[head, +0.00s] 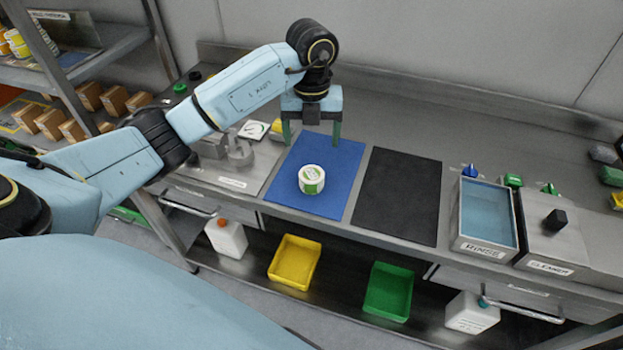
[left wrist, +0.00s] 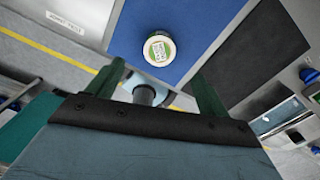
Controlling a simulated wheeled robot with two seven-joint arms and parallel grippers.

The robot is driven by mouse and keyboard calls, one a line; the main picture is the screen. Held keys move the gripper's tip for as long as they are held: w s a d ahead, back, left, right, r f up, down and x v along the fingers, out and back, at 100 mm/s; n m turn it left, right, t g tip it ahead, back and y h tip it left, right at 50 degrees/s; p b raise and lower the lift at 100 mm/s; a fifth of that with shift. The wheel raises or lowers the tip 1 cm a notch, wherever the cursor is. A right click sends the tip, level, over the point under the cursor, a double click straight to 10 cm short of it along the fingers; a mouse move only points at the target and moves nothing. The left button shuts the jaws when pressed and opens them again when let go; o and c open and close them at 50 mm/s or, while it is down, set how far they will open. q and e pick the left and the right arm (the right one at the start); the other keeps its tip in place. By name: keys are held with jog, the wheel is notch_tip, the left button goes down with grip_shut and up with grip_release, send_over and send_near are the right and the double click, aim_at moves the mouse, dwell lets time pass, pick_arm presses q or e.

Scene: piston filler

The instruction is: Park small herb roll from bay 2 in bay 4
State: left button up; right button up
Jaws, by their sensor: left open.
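A small white roll with a green label (head: 312,179) sits on the blue mat (head: 285,192) on the steel counter. It also shows in the left wrist view (left wrist: 159,49), near the top, with its labelled face toward the camera. My left gripper (head: 312,132) is open and empty, its green fingers pointing down above the back of the blue mat, behind and apart from the roll. The open fingers also show in the left wrist view (left wrist: 160,88). No bay numbers can be read. My right gripper is in neither view.
A bare black mat (head: 398,195) lies right of the blue one. Farther right are a rinse basin (head: 487,215) and a steel unit with a black knob (head: 555,219). Yellow (head: 295,262) and green (head: 388,292) trays stand on the lower shelf. A rack (head: 115,40) is at left.

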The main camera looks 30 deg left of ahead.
aim_at(312, 173)
pick_arm(q)
notch_tip(312, 173, down, 7)
jog(key=shift+r, duration=0.1)
jog(key=shift+s+d+f, duration=0.1)
jog(key=shift+s+f, duration=0.05)
jog(key=shift+f, duration=1.2)
jog(key=shift+s+d+f, duration=0.1)
jog(key=shift+f, duration=1.25)
jog(key=shift+c, duration=0.5)
jog(key=shift+r, duration=0.15)
jog(key=c, duration=1.1)
